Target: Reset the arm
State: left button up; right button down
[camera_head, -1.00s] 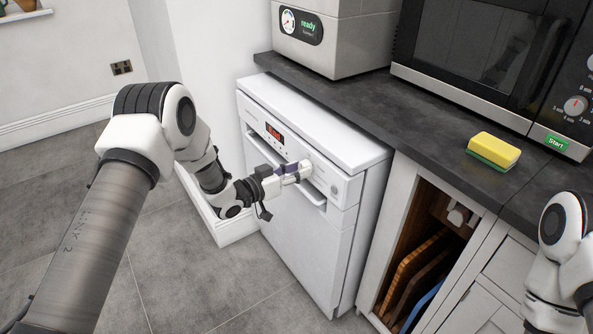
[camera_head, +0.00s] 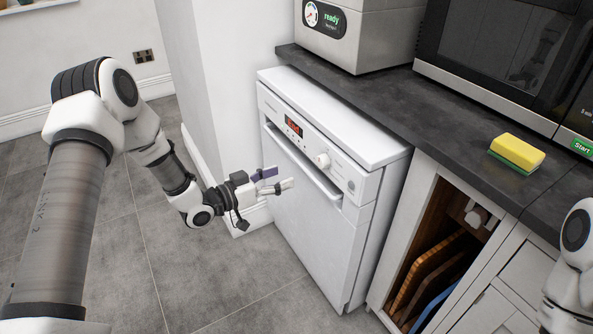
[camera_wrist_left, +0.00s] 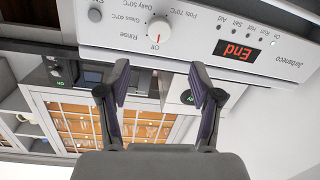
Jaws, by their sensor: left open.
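My left gripper (camera_head: 279,180) is open and empty in front of the white dishwasher (camera_head: 310,215), with a small gap between its fingertips and the door. In the left wrist view its two fingers (camera_wrist_left: 158,85) are spread apart with nothing between them. The dishwasher's control panel shows upside down at the top of that view, with a red "End" display (camera_wrist_left: 234,50) and a white dial (camera_wrist_left: 159,29) next to the word "Off". The door handle (camera_head: 305,167) is free of the gripper. My right gripper is out of view; only a link of my right arm shows.
A dark worktop (camera_head: 390,105) carries a grey appliance (camera_head: 360,35), a microwave (camera_head: 490,55) and a yellow-green sponge (camera_head: 517,152). An open compartment holds boards (camera_head: 430,270). Glazed cabinet doors (camera_wrist_left: 110,125) show in the wrist view. Grey floor (camera_head: 205,270) is clear left of the dishwasher.

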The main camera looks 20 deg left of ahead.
pick_arm(q)
jog(key=shift+s+a, duration=0.2)
jog(key=shift+s, duration=0.1)
